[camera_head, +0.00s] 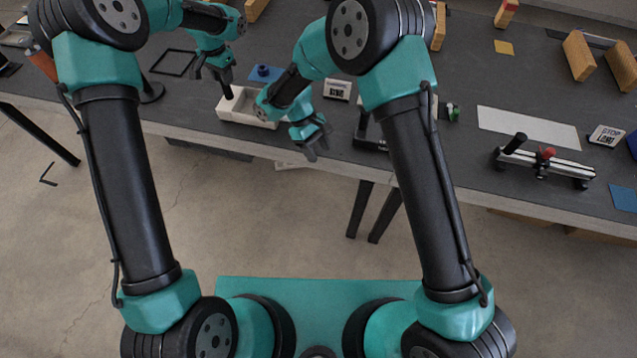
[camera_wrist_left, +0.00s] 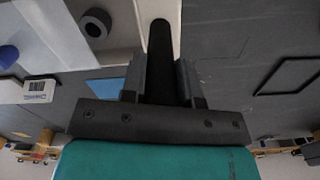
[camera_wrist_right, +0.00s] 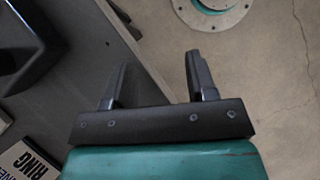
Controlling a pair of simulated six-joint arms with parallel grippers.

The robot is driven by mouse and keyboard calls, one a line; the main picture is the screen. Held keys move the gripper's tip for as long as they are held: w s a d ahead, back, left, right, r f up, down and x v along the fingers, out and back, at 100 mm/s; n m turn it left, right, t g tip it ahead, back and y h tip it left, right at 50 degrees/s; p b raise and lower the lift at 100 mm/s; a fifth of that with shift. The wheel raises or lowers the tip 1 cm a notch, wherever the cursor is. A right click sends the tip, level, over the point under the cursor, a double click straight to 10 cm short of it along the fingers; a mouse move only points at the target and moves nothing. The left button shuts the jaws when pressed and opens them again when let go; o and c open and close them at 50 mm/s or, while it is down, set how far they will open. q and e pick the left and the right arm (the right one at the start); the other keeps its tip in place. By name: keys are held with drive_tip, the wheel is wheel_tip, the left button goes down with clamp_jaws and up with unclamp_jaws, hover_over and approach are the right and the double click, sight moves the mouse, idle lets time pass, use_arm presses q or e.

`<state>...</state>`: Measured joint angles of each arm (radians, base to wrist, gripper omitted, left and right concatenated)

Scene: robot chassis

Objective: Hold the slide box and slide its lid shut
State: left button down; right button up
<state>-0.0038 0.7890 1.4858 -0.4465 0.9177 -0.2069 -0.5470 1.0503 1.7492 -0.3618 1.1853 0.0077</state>
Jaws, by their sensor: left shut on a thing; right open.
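The white slide box (camera_head: 262,119) stands near the front edge of the table, partly hidden behind my right arm in the head view. Its white wall also shows in the left wrist view (camera_wrist_left: 125,22), with a dark ring (camera_wrist_left: 95,24) beside that wall. My left gripper (camera_head: 225,84) is shut on a black upright handle (camera_wrist_left: 158,45) at the left end of the box. I cannot tell whether this handle belongs to the lid or to the box. My right gripper (camera_head: 314,146) is open and empty, by the front table edge to the right of the box.
A blue piece (camera_head: 265,73) and a label sign (camera_head: 337,90) lie behind the box. A black frame (camera_head: 173,63) lies to the left. A rail with a red knob (camera_head: 546,154) and a white sheet (camera_head: 528,128) are far right. Floor shows below the table edge.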

drive_tip(key=s+f+m+t+h, duration=0.1)
drive_tip(key=s+f+t+h, duration=0.1)
drive_tip(key=s+f, duration=0.5)
drive_tip(key=shift+d+f+m+t, duration=0.15)
drive_tip(key=shift+f+m+t, duration=0.15)
drive_tip(key=shift+f+t, duration=0.1)
idle(0.4)
drive_tip(key=w+a+r+t+y, duration=0.1)
drive_tip(key=w+a+r+y, duration=0.2)
drive_tip(key=w+r, duration=0.8)
drive_tip(key=w+a+r+t+y, duration=0.1)
drive_tip(key=w+a+r+y, duration=0.2)
drive_tip(key=w+r, duration=0.8)
drive_tip(key=shift+w+a+r+m+y, duration=0.3)
drive_tip(key=shift+a+r, duration=0.25)
drive_tip(key=shift+r, duration=0.3)
drive_tip(key=shift+f, duration=0.15)
